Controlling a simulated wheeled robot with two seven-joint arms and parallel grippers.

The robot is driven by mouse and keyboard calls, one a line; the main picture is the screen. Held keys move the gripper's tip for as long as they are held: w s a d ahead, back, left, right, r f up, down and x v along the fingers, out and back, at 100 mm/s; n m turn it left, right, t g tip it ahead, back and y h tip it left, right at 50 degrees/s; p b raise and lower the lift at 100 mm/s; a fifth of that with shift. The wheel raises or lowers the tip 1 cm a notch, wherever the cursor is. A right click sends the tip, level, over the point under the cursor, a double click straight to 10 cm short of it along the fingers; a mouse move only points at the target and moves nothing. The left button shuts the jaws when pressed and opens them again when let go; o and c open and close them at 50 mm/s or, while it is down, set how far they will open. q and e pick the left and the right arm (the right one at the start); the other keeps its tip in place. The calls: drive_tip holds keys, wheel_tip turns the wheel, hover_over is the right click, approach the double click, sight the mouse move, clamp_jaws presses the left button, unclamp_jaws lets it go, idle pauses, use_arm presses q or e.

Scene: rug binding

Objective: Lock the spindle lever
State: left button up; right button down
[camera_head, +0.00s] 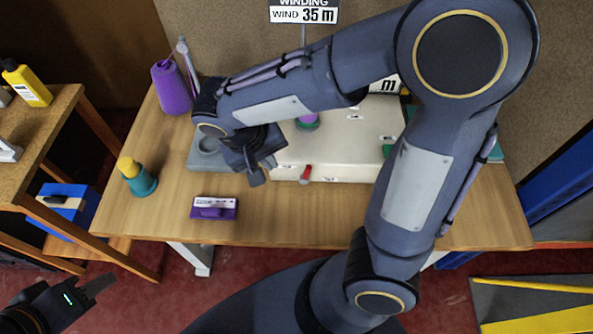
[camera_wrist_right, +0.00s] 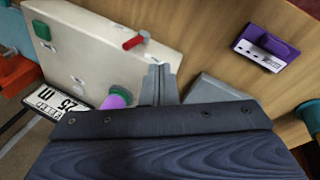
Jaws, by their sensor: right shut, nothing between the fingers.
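The spindle lever (camera_head: 305,174) is a small red handle at the front edge of a white machine box (camera_head: 345,150). In the right wrist view the lever (camera_wrist_right: 134,41) stands out from the edge of the box, just beyond and left of my fingertips. My right gripper (camera_head: 264,171) is shut and empty, a little left of the lever and apart from it. Its closed fingers (camera_wrist_right: 160,78) also show in the right wrist view. My left gripper (camera_head: 98,288) is at the lower left, away from the table; its jaw opening is unclear.
A purple-and-green spool part (camera_head: 307,121) is on the box, partly behind my right arm. A purple labelled block (camera_head: 214,208), a teal pot with yellow top (camera_head: 137,177) and a purple cone (camera_head: 171,88) stand on the table. The front right tabletop (camera_head: 480,220) is clear.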

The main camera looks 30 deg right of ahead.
drive_tip(key=shift+f, duration=0.1)
hover_over(303, 178)
drive_tip(key=a, duration=0.2)
wheel_tip(303, 178, down, 10)
drive_tip(key=shift+s+d+r+p, duration=0.1)
drive_tip(key=shift+s+p, duration=0.05)
drive_tip(key=shift+p, duration=0.15)
